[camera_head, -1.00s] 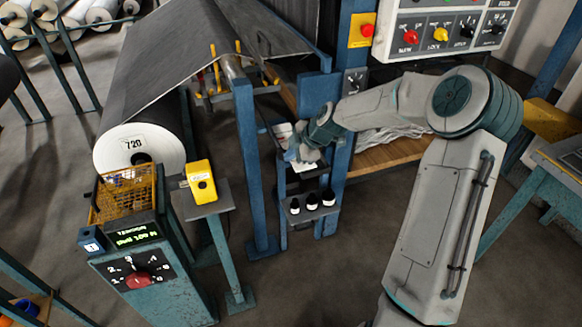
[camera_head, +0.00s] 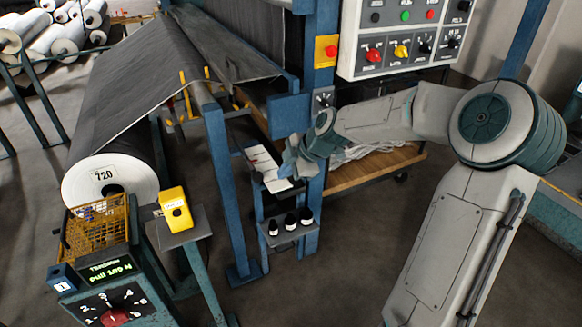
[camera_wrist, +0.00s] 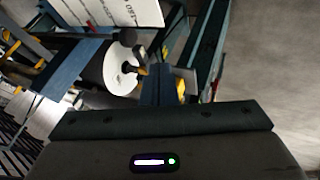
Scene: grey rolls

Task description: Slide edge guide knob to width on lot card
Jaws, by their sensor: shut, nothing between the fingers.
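The lot card (camera_head: 262,160) is a white printed card on a tilted dark holder beside the blue frame post. In the wrist view the card (camera_wrist: 112,10) shows at the top with large printed digits, partly cut off. My gripper (camera_head: 287,172) is shut and empty, close to the card's lower right edge; I cannot tell whether it touches. The wrist view shows my gripper's dark body along the bottom. Yellow upright pieces (camera_head: 184,84) stand on the bar under the grey web. I cannot make out for certain which part is the edge guide knob.
A grey roll (camera_head: 108,180) marked 720 stands at left, behind a teal console (camera_head: 105,287) with a red knob. A yellow box (camera_head: 174,208) sits on a stand. Several small dark bottles (camera_head: 290,222) stand on a shelf below my gripper. A switch panel (camera_head: 405,40) hangs above.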

